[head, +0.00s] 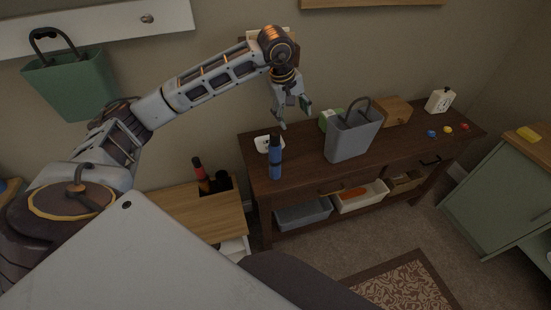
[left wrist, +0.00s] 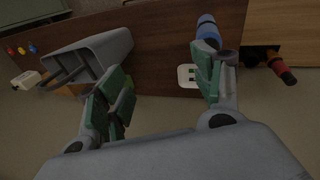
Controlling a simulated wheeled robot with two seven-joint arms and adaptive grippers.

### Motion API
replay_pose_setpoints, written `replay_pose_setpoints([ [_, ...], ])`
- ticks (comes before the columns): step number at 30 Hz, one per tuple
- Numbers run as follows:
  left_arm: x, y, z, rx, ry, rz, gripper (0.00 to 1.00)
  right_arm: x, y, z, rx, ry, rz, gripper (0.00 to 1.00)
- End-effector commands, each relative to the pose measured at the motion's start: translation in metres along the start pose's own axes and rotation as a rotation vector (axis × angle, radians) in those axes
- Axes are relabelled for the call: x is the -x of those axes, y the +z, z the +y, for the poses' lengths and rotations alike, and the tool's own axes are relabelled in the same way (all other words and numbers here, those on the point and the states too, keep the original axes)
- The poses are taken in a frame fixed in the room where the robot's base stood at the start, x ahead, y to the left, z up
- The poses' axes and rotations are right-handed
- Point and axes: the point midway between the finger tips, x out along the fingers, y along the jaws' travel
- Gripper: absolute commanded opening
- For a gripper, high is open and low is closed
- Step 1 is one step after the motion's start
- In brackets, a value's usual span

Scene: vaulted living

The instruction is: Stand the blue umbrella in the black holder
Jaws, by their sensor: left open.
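The blue umbrella (head: 275,158), short and rolled, stands upright near the front left corner of the dark wooden table. In the left wrist view the umbrella (left wrist: 208,32) shows just beyond my right-hand finger. My left gripper (head: 293,112) is open and empty, above the table, behind and slightly right of the umbrella; its green-padded fingers show in the left wrist view (left wrist: 160,85). The black holder (head: 222,183) sits on the lighter wooden cabinet to the left, with a red-and-black umbrella (head: 201,176) in it. In the left wrist view the holder is only partly visible. My right gripper is not in view.
A grey handled bin (head: 352,138) stands on the dark table (head: 300,168), right of my gripper. A white socket-like plate (head: 268,144) lies behind the umbrella. A wooden box (head: 391,111) and white clock (head: 440,101) are farther right. A green bin (head: 70,85) hangs at upper left.

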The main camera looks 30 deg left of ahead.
Motion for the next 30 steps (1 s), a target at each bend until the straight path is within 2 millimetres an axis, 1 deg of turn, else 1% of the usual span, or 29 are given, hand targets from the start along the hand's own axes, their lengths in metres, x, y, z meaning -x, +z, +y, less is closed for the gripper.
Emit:
replay_pose_setpoints([
  [1, 0.000, -0.003, -0.009, -0.032, -0.041, 0.014, 0.67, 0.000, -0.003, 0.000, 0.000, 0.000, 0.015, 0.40],
  [6, 0.004, -0.010, -0.039, -0.153, -0.178, 0.031, 0.67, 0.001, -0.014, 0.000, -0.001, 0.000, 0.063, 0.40],
  [10, 0.007, -0.012, -0.053, -0.246, -0.248, 0.023, 0.67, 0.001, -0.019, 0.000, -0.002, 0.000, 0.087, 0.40],
  [17, 0.007, -0.012, -0.055, -0.342, -0.259, 0.010, 0.67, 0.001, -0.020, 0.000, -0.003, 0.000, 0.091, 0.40],
  [30, 0.006, -0.012, -0.055, -0.351, -0.257, 0.008, 0.67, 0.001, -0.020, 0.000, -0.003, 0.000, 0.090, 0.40],
])
